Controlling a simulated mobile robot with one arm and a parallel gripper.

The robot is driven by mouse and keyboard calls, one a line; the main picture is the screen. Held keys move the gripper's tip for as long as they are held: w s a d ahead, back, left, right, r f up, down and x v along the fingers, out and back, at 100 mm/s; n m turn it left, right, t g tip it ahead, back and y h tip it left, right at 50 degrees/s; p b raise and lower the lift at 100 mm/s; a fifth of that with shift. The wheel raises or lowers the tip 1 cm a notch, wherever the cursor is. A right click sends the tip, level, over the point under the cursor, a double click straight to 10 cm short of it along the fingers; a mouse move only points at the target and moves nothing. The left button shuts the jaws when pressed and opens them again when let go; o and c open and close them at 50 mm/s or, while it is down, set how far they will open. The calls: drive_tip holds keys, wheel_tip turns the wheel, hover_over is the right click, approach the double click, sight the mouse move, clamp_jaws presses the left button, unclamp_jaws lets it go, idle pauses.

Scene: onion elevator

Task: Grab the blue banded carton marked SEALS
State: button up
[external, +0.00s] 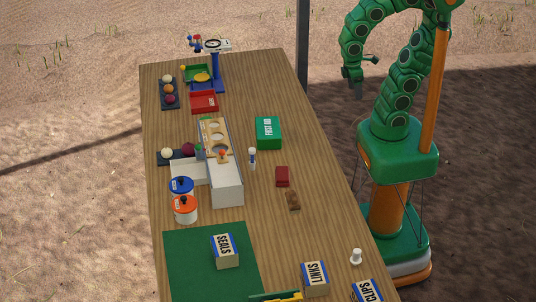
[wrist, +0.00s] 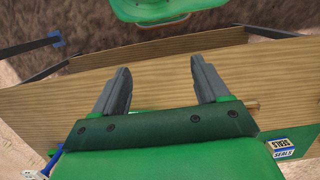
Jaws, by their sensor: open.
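The blue banded carton marked SEALS (external: 225,251) stands on the dark green mat (external: 187,268) at the near left of the table. In the wrist view a carton marked SEALS (wrist: 282,148) shows at the lower right edge. My gripper (external: 359,92) hangs beyond the table's right edge, high and far from the carton. In the wrist view the two fingers of my gripper (wrist: 160,65) are spread apart with nothing between them.
Similar cartons marked LINKS (external: 315,279) and CLIPS (external: 367,291) stand at the near right, by a small white object (external: 356,256). A yellow tool (external: 277,297) lies at the near edge. A white long box (external: 226,184), lidded pots (external: 184,208) and a green first-aid box (external: 268,132) stand farther back.

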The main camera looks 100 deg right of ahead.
sight(219, 238)
drive_tip(key=o, duration=0.4)
drive_tip(key=shift+w, duration=0.1)
drive_tip(key=w+a+m+y, duration=0.25)
drive_tip(key=w+a, duration=0.45)
drive_tip(key=w, duration=0.7)
drive_tip(key=w+a+r+m+y, duration=0.15)
drive_tip(key=w+a+m, duration=0.4)
drive_tip(key=w, duration=0.75)
drive_tip(key=w+a+m+y, duration=0.25)
drive_tip(key=w+a, duration=0.65)
drive_tip(key=w, duration=0.5)
drive_tip(key=w+a+f+m+y, duration=0.1)
drive_tip(key=w+a+f+m, duration=0.1)
drive_tip(key=w+a+f, duration=0.4)
drive_tip(key=w+a+f+m+y, duration=0.1)
drive_tip(key=w+a+y, duration=0.15)
drive_tip(key=w, duration=0.45)
drive_tip(key=w+a+f+m, duration=0.1)
drive_tip(key=w+a+f, duration=0.1)
drive_tip(key=a+f, duration=0.1)
drive_tip(key=w+a+f+m+g+y, duration=0.1)
drive_tip(key=w+a+f+m, duration=0.1)
drive_tip(key=f, duration=0.4)
drive_tip(key=w+a+f+m+y, duration=0.1)
drive_tip(key=w+a+f, duration=0.2)
drive_tip(key=a+f, duration=0.1)
drive_tip(key=shift+w+a+f+m+g, duration=0.15)
drive_tip(key=shift+a+f+m+g, duration=0.15)
drive_tip(key=shift+f, duration=0.35)
drive_tip(key=shift+x, duration=3.95)
